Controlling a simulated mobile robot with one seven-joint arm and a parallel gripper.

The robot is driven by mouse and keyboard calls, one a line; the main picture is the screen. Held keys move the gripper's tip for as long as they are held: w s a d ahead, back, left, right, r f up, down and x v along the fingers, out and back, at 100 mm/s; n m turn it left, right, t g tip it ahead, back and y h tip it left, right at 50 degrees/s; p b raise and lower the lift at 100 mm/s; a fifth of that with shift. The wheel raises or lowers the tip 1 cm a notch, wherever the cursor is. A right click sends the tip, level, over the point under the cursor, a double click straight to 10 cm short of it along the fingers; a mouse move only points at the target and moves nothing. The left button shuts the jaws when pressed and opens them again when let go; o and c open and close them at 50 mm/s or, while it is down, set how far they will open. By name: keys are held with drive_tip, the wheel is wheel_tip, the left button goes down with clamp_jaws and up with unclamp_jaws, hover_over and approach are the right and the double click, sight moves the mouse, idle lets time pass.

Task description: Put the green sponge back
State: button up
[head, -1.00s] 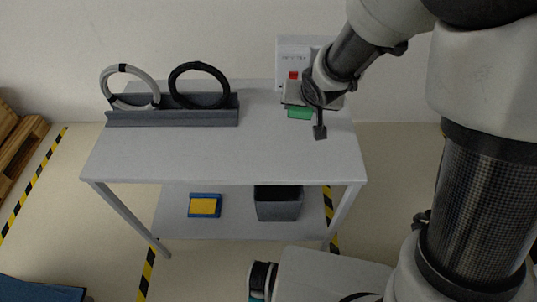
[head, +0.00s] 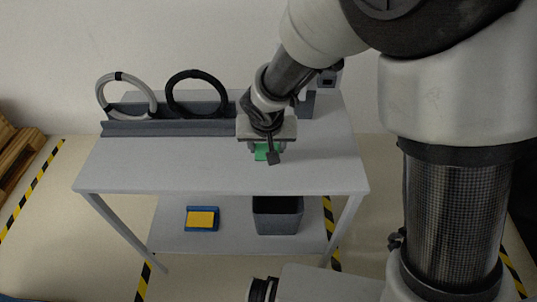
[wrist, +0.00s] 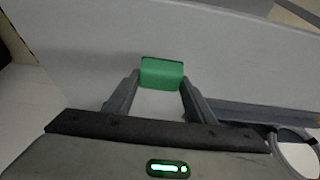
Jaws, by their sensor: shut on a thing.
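The green sponge (head: 262,153) is a small green block held in my gripper (head: 264,149), over the right half of the cart's top (head: 200,162). In the wrist view the sponge (wrist: 162,72) sits between the two fingertips of my gripper (wrist: 161,84), which are shut on it. It appears to be above the cart top, but I cannot tell the exact gap. My wrist hides part of the sponge in the head view.
A dark grey rack (head: 170,129) holds a white ring (head: 100,96) and a black ring (head: 169,92) at the back left. On the lower shelf are a blue tray (head: 190,225) with a yellow pad (head: 201,219) and a grey bin (head: 278,222). The front left top is clear.

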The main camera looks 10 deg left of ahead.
drive_tip(key=shift+f+b, duration=0.55)
drive_tip(key=shift+f, duration=1.45)
drive_tip(key=shift+f, duration=0.1)
drive_tip(key=o, duration=1)
drive_tip(key=shift+o, duration=0.2)
